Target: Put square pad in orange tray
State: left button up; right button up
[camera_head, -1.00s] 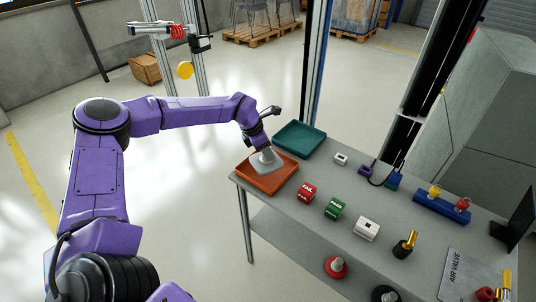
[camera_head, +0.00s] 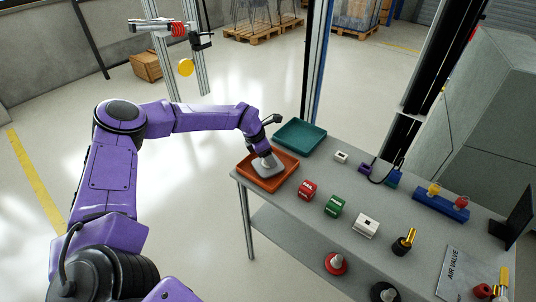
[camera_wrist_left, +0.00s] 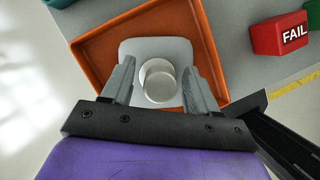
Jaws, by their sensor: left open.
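The square pad (camera_wrist_left: 180,48) is a pale grey plate with rounded corners and a round white knob (camera_wrist_left: 158,82) on top. It is in the orange tray (camera_wrist_left: 95,50), and in the head view the pad (camera_head: 269,163) shows inside the orange tray (camera_head: 283,181) at the table's left end. My left gripper (camera_wrist_left: 160,88) is open. Its two fingers stand on either side of the knob, apart from it in the left wrist view. My right gripper is not in view.
A teal tray (camera_head: 300,136) lies behind the orange tray. A red FAIL block (camera_head: 307,190), a green block (camera_head: 334,206) and a white block (camera_head: 365,226) stand to the right on the grey table (camera_head: 400,200). A dark vertical post rises behind the table.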

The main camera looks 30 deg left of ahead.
pick_arm(q)
jog(key=b+v, duration=0.1)
jog(key=v, duration=1.1)
jog(key=shift+b, duration=0.3)
jog(key=shift+s, duration=0.1)
